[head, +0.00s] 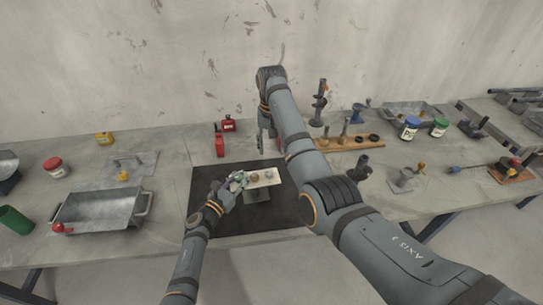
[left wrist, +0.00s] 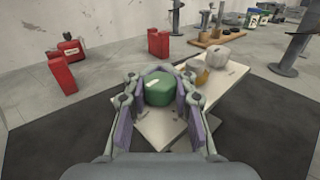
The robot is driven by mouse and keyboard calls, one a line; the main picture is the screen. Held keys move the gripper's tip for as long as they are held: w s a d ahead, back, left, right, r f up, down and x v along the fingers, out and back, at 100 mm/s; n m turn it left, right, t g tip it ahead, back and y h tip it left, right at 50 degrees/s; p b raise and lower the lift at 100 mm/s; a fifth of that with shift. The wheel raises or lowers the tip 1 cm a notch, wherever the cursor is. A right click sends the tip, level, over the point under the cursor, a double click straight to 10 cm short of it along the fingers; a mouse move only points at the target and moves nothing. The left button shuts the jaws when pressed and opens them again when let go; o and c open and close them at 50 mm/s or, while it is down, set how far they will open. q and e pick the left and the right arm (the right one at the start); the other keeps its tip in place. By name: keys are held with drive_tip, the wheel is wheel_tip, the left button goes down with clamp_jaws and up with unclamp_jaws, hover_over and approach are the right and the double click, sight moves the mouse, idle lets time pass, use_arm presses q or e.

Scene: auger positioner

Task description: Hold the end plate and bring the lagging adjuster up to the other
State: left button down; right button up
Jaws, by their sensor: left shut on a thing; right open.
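A pale plate (head: 266,185) lies over the black mat, raised on a support; it also shows in the left wrist view (left wrist: 232,82). A rounded green part (left wrist: 159,90) stands at its near end. Farther along are a yellow-brown knob (left wrist: 194,73) and a whitish knob (left wrist: 217,58); which is the lagging adjuster I cannot tell. My left gripper (head: 238,181) is shut on the green part, one finger on each side, also in the left wrist view (left wrist: 160,98). My right gripper (head: 265,147) is open and empty, pointing down beyond the plate.
The black mat (head: 215,218) has bare room around the plate. Red items (head: 220,146) stand behind it on the left. A metal tray (head: 95,212) is to the left. A wooden rack (head: 350,143) with posts is behind right. My right arm hides part of the bench.

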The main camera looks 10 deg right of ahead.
use_arm(q)
drive_tip(key=shift+s+f, duration=0.1)
drive_tip(key=shift+f, duration=0.1)
drive_tip(key=c, duration=1.1)
unclamp_jaws()
drive_tip(key=shift+d+r, duration=0.1)
drive_tip(key=shift+o, duration=0.4)
drive_tip(key=v, duration=1.2)
